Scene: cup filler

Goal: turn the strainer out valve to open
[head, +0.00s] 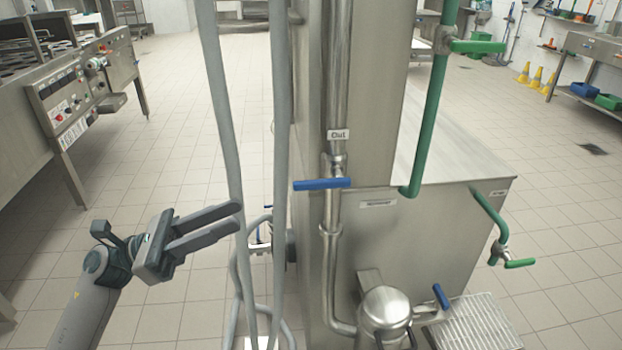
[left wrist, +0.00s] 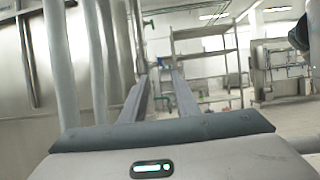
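The valve with a blue handle (head: 322,184) sits on a vertical steel pipe in the middle of the head view, under a small label reading "Out" (head: 338,134). Its handle lies level, crosswise to the pipe. My left gripper (head: 238,217) is left of and a little lower than this handle in the picture, apart from it. Its two fingers point right, with a gap between them and nothing held. The fingers also show in the left wrist view (left wrist: 161,75), apart and empty. The blue handle cannot be made out there. My right gripper is not in view.
Grey vertical hoses (head: 281,130) stand between my left gripper and the valve in the picture. A steel strainer housing (head: 385,308) and another blue handle (head: 441,296) are lower right. Green pipes (head: 428,125) with green handles are to the right. Tiled floor at left is clear.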

